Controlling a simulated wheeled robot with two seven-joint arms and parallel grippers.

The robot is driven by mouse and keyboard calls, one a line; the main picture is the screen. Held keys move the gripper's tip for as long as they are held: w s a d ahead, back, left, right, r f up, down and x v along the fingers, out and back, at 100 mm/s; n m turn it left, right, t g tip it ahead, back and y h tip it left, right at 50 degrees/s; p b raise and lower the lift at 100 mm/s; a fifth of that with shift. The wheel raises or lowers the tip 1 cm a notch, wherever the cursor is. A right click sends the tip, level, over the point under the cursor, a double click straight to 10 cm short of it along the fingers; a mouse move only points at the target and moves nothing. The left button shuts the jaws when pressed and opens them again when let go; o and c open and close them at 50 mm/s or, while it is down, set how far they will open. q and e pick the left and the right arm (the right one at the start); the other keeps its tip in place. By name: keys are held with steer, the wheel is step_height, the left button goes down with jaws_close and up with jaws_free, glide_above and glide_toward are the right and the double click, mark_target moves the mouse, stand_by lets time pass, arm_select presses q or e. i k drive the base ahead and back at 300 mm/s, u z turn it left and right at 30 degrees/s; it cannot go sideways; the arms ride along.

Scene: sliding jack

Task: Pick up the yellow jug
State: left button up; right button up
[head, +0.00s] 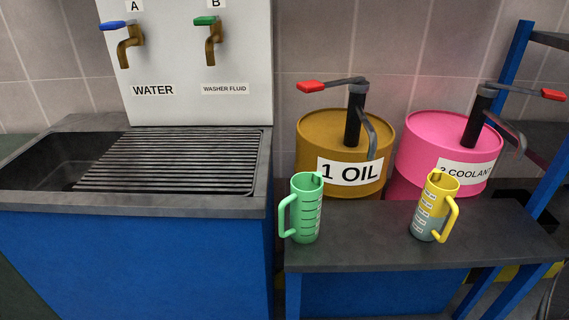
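The yellow jug (438,205) stands upright on the dark bench (350,258) at the right in the head view. Its handle points right. Its lower part looks grey-green, and pale label marks run up its side. It stands in front of the pink drum. Neither of my grippers shows in the head view, and nothing touches the jug.
A green jug (307,208) stands on the same bench to the left, handle pointing left. Behind are a brown oil drum (320,130) and a pink coolant drum (420,145) with pump levers. A sink (60,160) with drain rack is left. A blue rack post (514,55) rises right.

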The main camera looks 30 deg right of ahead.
mark_target(440, 190)
steer(key=z, duration=3.75)
steer(key=i, duration=1.7)
steer(key=u, duration=3.15)
